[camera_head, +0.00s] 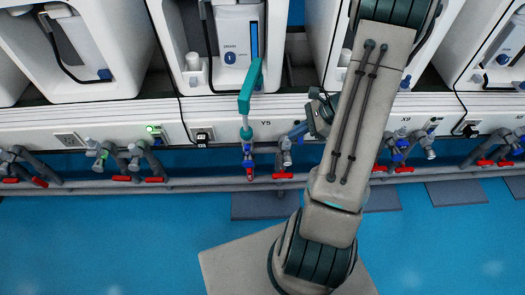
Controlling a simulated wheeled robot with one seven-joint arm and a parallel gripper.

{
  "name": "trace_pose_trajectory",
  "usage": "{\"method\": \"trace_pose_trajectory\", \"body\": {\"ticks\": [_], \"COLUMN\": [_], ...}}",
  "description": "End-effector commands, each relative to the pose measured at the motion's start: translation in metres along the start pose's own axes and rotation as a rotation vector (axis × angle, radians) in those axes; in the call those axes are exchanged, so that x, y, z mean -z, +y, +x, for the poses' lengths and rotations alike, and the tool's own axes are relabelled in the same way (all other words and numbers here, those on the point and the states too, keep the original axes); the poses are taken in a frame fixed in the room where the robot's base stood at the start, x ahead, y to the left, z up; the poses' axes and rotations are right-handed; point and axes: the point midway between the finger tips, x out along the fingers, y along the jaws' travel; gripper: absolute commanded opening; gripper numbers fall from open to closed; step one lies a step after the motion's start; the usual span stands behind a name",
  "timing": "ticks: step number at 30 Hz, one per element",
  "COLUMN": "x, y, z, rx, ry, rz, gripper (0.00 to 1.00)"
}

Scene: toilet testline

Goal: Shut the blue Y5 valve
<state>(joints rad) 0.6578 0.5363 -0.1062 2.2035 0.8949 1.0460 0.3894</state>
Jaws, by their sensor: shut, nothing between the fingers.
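The Y5 label (265,123) is on the white ledge, left of my arm. Below it two valve fittings stand side by side. The left fitting (248,153) has dark blue parts and sits under an upright teal piece (245,95). The right fitting (286,148) is grey, with a blue lever (298,130) slanting up to the right. My gripper (312,120) is just right of this lever, partly hidden by my arm. It is shut and empty. I cannot tell whether it touches the lever. Red handles (282,176) are on the pipes below.
White toilet units (228,45) line the back above the ledge. Other valve groups stand left (130,158) and right (410,142) along a grey pipe rail (90,187). A socket (203,134) with a cable is on the ledge. The blue floor (110,240) in front is clear.

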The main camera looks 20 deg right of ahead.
Motion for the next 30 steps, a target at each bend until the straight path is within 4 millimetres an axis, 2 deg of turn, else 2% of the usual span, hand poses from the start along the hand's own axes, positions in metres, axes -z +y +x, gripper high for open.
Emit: {"method": "trace_pose_trajectory", "body": {"ticks": [5, 18, 24, 30], "x": [0.005, 0.005, -0.018, -0.026], "y": [-0.001, 0.000, -0.001, -0.001], "z": [0.017, 0.107, 0.123, 0.129], "rx": [0.004, 0.001, 0.004, 0.004], "ry": [-0.006, -0.005, -0.003, -0.003], "rz": [0.015, 0.013, 0.010, 0.011], "gripper": [0.00, 0.00, 0.00, 0.00]}}
